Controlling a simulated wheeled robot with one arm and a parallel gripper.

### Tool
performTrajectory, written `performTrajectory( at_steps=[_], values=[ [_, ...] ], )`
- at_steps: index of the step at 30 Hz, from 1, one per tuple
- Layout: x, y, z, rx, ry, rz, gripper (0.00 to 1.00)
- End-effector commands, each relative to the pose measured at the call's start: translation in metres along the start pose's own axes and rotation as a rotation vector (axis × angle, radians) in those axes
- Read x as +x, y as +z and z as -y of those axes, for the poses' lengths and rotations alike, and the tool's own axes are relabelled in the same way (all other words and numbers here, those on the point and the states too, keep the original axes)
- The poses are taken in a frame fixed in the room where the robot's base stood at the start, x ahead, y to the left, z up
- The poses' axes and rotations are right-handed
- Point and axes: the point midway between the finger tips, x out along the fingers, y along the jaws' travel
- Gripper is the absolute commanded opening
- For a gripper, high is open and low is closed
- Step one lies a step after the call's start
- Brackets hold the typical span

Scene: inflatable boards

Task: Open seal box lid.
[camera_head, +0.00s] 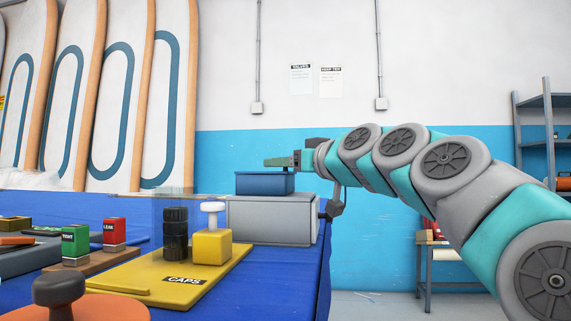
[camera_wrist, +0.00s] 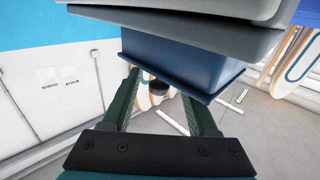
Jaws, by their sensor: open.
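A small blue box (camera_head: 265,183) sits on top of a grey box (camera_head: 270,220) at the far end of the blue-covered table. No label shows which one is the seal box. My gripper (camera_head: 277,161) reaches in from the right, its fingers pointing left just above the top of the blue box. In the wrist view my gripper (camera_wrist: 160,98) is open, with nothing held between the fingers. The blue box (camera_wrist: 180,62) lies beyond and above the fingers there, near the right one. I cannot tell whether a finger touches it. The grey box (camera_wrist: 200,28) fills the top of that view.
Nearer on the blue table (camera_head: 300,278), a yellow CAPS board (camera_head: 160,280) holds a black cylinder (camera_head: 175,235) and a yellow block (camera_head: 211,247) with a white knob. Green (camera_head: 75,243) and red (camera_head: 114,231) stamps stand at left. Tall boards (camera_head: 120,100) lean on the wall.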

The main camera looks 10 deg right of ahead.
Motion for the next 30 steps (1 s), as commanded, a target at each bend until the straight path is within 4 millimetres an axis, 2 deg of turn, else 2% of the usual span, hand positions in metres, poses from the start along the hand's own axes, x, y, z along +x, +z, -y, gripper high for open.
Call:
performTrajectory(
  at_steps=[5, 21, 30],
  values=[
    [-0.0001, 0.0000, -0.0001, 0.000, 0.000, 0.000, 0.59],
    [-0.0001, 0.0001, -0.0001, 0.000, 0.000, 0.000, 0.00],
    [-0.0001, 0.0003, 0.0000, 0.000, 0.000, 0.001, 0.00]
  ],
)
